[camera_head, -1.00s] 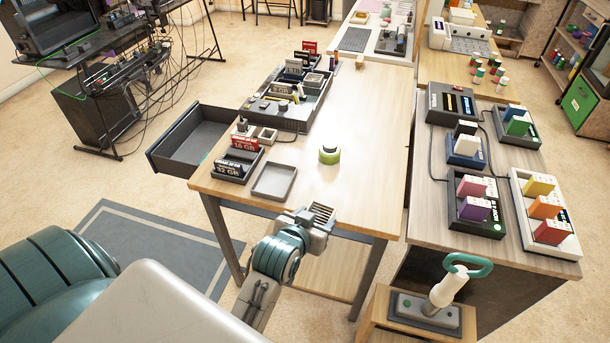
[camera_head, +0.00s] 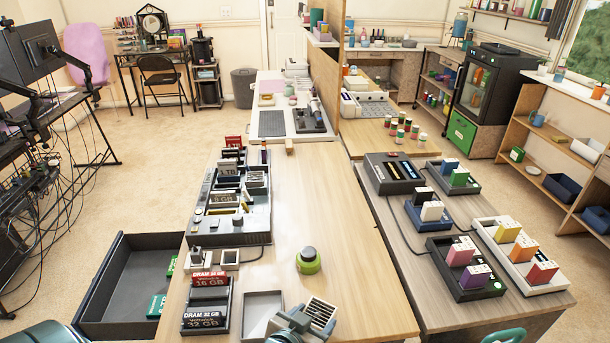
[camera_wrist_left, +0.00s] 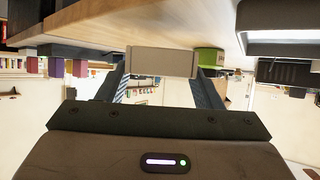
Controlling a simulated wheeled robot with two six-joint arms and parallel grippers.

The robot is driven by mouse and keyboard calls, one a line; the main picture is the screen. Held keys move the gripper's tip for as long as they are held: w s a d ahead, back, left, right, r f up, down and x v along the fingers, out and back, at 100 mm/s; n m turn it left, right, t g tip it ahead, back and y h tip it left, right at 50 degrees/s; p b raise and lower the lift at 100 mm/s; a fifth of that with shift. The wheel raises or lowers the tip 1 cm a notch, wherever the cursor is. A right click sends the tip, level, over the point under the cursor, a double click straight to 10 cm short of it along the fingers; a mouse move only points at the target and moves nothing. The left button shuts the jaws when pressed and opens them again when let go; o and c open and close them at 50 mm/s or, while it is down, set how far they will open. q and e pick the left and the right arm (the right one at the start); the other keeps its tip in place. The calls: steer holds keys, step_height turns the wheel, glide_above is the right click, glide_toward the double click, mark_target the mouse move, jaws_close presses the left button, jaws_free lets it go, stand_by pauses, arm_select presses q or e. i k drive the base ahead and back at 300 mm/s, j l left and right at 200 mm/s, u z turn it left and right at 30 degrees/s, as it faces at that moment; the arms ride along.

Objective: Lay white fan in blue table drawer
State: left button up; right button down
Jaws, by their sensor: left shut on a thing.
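My left gripper (camera_head: 298,322) is at the bottom centre of the head view, over the table's near edge. It is shut on a pale block with dark slats, which looks to be the white fan (camera_head: 320,313). In the left wrist view the pale, plain side of the fan (camera_wrist_left: 163,62) sits between the two fingers. The dark blue-grey drawer (camera_head: 105,290) stands open at the left side of the wooden table (camera_head: 345,270), to the left of my gripper. Green card-like pieces (camera_head: 157,305) lie in it. My right gripper is out of view.
A shallow grey tray (camera_head: 262,308) lies just left of the fan. DRAM boxes (camera_head: 208,300) stand between it and the drawer. A green-and-dark round item (camera_head: 308,261) stands beyond the fan. The table's middle right is clear.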

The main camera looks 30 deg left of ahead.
mark_target(128, 319)
steer(key=k+j+z, duration=0.3)
steer(key=j, duration=0.2)
steer(key=k+j+z, duration=0.25)
steer(key=j, duration=0.25)
steer(key=k+j+z, duration=0.8)
steer(key=j, duration=0.15)
steer(key=k+j+z, duration=0.75)
steer(key=j, duration=0.25)
steer(key=k+j+z, duration=0.1)
steer(key=j+z, duration=0.15)
steer(key=j, duration=0.25)
steer(key=k+j+z, duration=0.3)
steer(key=j, duration=0.15)
steer(key=k+j+z, duration=0.65)
steer(key=j, duration=0.4)
steer(key=k+j+z, duration=0.45)
steer(key=j, duration=0.25)
steer(key=k+j+z, duration=0.4)
steer(key=k+j, duration=0.05)
steer(key=j, duration=0.1)
